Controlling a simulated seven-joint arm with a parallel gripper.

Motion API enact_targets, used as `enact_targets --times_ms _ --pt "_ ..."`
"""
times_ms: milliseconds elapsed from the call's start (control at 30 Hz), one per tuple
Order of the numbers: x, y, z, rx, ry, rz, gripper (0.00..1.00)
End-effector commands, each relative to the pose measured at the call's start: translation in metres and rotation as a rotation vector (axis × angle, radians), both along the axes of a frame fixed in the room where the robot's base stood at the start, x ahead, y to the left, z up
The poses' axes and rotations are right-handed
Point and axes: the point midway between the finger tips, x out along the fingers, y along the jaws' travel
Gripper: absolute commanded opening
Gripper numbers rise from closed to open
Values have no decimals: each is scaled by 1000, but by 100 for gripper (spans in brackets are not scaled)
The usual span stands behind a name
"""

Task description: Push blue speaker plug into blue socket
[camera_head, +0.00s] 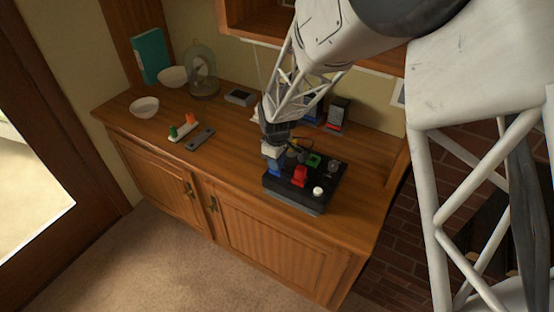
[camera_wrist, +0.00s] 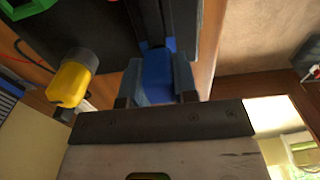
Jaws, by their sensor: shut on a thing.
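My gripper (camera_head: 273,148) points down at the left side of a black box (camera_head: 292,203) on the wooden cabinet top. In the wrist view my gripper (camera_wrist: 158,85) is shut on the blue plug (camera_wrist: 157,72), with a finger on either side. In the head view the blue plug (camera_head: 275,169) shows at the box's left edge, below the fingers. The blue socket is hidden behind the plug and fingers, so how deep the plug sits cannot be told. A yellow plug (camera_wrist: 70,84) is beside the gripper in the wrist view.
A red block (camera_head: 300,175), white knob (camera_head: 318,191) and green piece (camera_head: 314,159) are on the box. Small speakers (camera_head: 338,113) stand behind it. A grey remote (camera_head: 199,139), a rack with colored pieces (camera_head: 184,128), bowls (camera_head: 144,107) and a glass dome (camera_head: 203,75) are leftward.

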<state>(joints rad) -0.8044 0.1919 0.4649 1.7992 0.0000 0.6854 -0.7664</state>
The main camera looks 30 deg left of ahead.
Motion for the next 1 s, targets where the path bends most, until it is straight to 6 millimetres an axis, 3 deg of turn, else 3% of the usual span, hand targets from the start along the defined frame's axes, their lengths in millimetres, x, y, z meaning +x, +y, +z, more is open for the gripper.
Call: enact_targets --times_ms 167,200,367,767,1000 --pt "0 0 -3 0 0 0 2" --pt "0 0 -3 0 0 0 32" --pt "0 0 -3 0 0 0 56" --pt "0 0 0 0 0 0 57" --pt "0 0 20 2 -2 0 57"
